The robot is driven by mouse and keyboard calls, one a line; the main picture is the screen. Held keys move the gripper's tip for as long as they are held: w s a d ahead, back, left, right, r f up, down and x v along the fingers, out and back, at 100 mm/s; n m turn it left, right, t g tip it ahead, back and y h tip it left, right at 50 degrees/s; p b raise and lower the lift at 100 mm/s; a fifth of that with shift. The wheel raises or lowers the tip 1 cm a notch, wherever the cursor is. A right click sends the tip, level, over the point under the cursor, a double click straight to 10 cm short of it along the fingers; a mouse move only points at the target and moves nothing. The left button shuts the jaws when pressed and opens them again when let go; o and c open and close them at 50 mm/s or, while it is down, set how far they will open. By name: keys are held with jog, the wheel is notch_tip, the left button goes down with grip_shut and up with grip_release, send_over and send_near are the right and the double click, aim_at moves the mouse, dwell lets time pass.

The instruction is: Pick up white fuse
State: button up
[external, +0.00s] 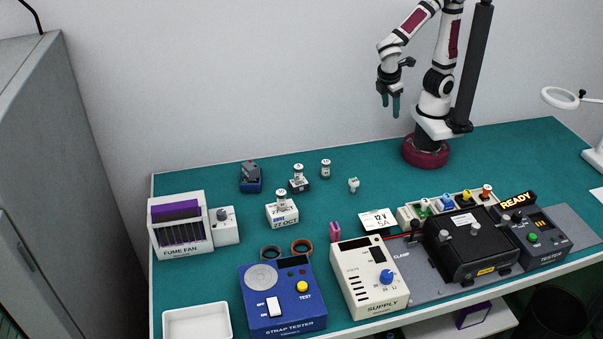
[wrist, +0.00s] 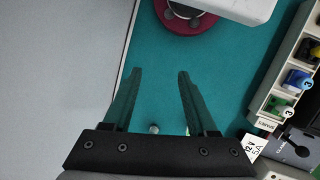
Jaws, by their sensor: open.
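A small white piece (external: 353,185), which looks like the white fuse, stands on the teal bench near its middle back. My gripper (external: 390,106) hangs high above the bench, up and to the right of it in the external view. In the wrist view the two green fingers of my gripper (wrist: 159,74) are spread apart with only bare teal bench between their tips. A small pale cylinder top (wrist: 153,128) shows low between the fingers, mostly hidden by the gripper body; I cannot tell which piece it is.
Small capped cylinders (external: 325,168) stand to the left, some on blocks. A card marked 12 V 5A (external: 378,220) and a rack of coloured plugs (external: 413,217) lie to the right. The supply box (external: 368,290) and strap tester (external: 280,315) fill the front.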

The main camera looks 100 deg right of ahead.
jog(key=w+a+f+n+t+h, duration=0.2)
jog(key=w+a+f+n+h, duration=0.3)
jog(key=w+n, duration=0.4)
jog(key=n+t+h, duration=0.4)
jog(key=n+t, duration=0.2)
jog(key=n, duration=0.5)
send_over(356, 187)
jog(key=s, duration=0.1)
notch_tip(356, 187, down, 7)
jog(key=shift+n+t, duration=0.6)
jog(key=shift+n, duration=0.1)
jog(key=f, duration=0.5)
jog(key=a+f, duration=0.1)
jog(key=f, duration=0.1)
jog(key=shift+f, duration=0.3)
jog(key=x, duration=0.2)
jog(key=shift+d+f, duration=0.2)
jog(key=shift+w+d, duration=0.15)
jog(key=shift+d, duration=0.05)
grip_shut()
